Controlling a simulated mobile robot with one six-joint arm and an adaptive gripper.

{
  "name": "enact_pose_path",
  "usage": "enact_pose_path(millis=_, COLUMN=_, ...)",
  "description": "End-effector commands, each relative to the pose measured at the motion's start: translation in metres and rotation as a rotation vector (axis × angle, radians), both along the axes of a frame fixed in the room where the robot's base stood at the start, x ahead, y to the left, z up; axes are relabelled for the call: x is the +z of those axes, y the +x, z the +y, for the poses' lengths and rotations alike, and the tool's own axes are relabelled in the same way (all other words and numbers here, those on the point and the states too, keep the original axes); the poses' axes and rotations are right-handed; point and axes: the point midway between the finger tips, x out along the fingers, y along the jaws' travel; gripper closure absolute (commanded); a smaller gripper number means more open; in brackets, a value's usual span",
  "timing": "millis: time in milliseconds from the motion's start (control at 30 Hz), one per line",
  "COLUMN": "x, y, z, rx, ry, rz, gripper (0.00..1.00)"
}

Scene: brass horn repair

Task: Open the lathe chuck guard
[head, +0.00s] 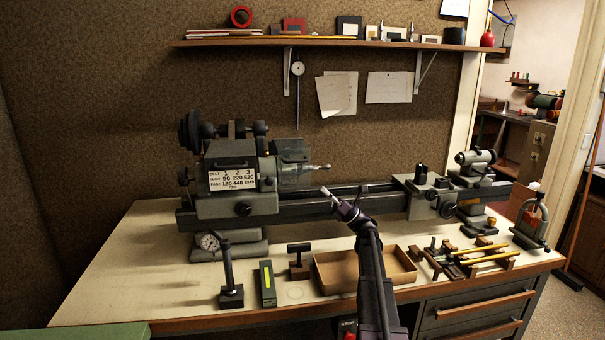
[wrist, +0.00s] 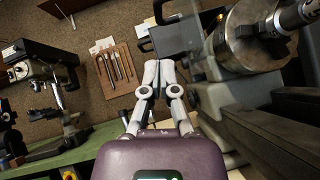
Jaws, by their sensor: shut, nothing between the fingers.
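The lathe (head: 240,185) stands on the bench at the back. Its chuck guard (head: 293,178) looks like a clear pane below a dark block, and it appears to be down in front of the chuck area at the right of the headstock. In the wrist view the metal chuck (wrist: 252,40) is at the upper right; the pane's edges are hard to make out there. My gripper (head: 326,191) is in front and to the right of the guard, apparently apart from it. Its fingertips (wrist: 152,76) are together and empty, left of the chuck.
A shallow wooden tray (head: 332,287), a green box (head: 267,284) and small dark stands are along the bench front. The lathe carriage (head: 432,195) and tailstock (head: 476,168) are to the right. A shelf (head: 330,42) hangs above. The bench's left end is clear.

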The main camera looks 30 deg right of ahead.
Motion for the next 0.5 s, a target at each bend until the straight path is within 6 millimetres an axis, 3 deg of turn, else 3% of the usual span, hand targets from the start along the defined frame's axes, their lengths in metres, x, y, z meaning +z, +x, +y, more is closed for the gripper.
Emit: enact_pose_path(millis=500, x=0.019, y=0.009, z=0.015, rx=0.0, ry=-0.001, rz=0.001, gripper=1.0)
